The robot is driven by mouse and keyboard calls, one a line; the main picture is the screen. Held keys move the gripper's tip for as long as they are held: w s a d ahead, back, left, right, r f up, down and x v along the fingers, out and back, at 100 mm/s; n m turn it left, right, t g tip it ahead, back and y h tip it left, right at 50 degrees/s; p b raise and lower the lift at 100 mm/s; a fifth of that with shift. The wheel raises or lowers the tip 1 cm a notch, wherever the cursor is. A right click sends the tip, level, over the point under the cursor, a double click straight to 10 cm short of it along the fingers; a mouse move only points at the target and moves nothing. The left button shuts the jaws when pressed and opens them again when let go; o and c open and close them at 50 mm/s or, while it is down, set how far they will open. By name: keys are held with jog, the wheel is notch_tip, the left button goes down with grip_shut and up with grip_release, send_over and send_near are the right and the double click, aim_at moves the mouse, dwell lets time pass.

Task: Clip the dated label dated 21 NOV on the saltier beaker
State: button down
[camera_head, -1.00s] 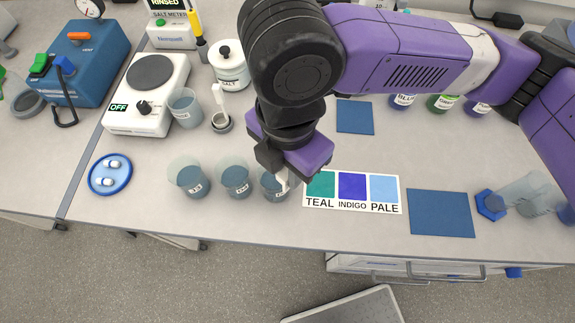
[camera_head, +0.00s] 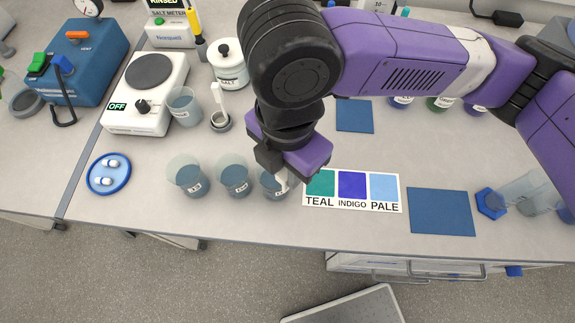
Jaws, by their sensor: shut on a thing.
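Three small beakers with liquid stand in a row near the bench's front edge: a left beaker (camera_head: 188,178), a middle beaker (camera_head: 233,178) and a right beaker (camera_head: 268,188). Each bears a small white tag, too small to read. My gripper (camera_head: 283,180) is at the right beaker's right rim, shut on a small white piece that seems to be a clip label. The gripper hides part of that beaker. I cannot read a date on the piece. Which beaker is saltier does not show.
A blue dish (camera_head: 109,174) with white pieces lies left. A hot plate (camera_head: 147,94), another beaker (camera_head: 183,106), a salt jar (camera_head: 228,66) and a salt meter (camera_head: 170,30) stand behind. A colour card (camera_head: 352,206) lies close right of my gripper. A blue mat (camera_head: 441,212) lies farther right.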

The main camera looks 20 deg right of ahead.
jog(key=shift+f+b, duration=0.9)
jog(key=shift+f, duration=0.5)
dwell(0.4)
jog(key=c, duration=1.2)
grip_release()
jog(key=shift+c, duration=0.2)
jog(key=shift+r, duration=0.1)
notch_tip(320, 180, up, 8)
jog(key=shift+f, duration=0.2)
